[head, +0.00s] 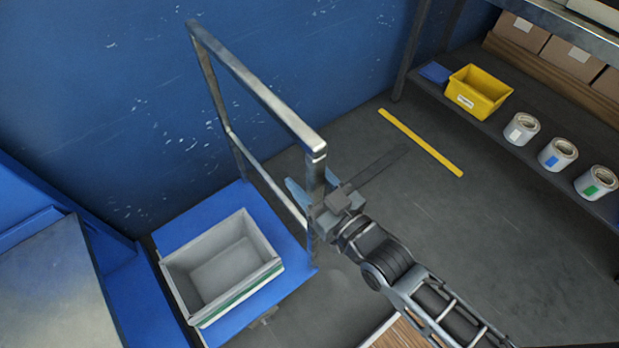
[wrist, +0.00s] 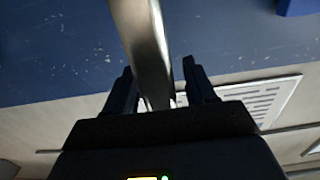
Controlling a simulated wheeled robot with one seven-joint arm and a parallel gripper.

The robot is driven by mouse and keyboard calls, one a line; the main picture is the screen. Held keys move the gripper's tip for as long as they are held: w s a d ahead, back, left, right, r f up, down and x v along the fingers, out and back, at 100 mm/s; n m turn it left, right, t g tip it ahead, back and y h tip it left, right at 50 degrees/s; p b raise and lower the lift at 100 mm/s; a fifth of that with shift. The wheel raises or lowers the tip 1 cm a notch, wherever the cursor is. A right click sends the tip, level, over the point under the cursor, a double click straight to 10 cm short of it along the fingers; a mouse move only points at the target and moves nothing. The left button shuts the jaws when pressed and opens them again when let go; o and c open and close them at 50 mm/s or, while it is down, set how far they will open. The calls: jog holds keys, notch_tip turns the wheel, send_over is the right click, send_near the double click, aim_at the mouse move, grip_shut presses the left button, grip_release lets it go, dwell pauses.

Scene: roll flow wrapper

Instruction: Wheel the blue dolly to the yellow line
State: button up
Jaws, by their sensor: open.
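The blue dolly (head: 296,277) stands on the grey floor at the lower left of the head view. It has a tall silver frame handle (head: 262,95) and carries an open grey bin (head: 220,262). My gripper (head: 308,192) is at the near upright post of the handle. In the wrist view, the silver post (wrist: 147,50) passes between the two open fingers (wrist: 160,88). I cannot tell whether a finger touches it. The yellow line (head: 421,142) lies on the floor to the upper right of the dolly, apart from it.
A blue wall (head: 110,90) rises close behind the dolly. A shelf (head: 520,150) at the right holds a yellow bin (head: 478,91), several white rolls and cardboard boxes (head: 571,60). Blue machinery (head: 105,285) stands at the left. The floor between dolly and line looks clear.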

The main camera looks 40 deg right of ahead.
jog(key=shift+c, duration=0.4)
grip_shut()
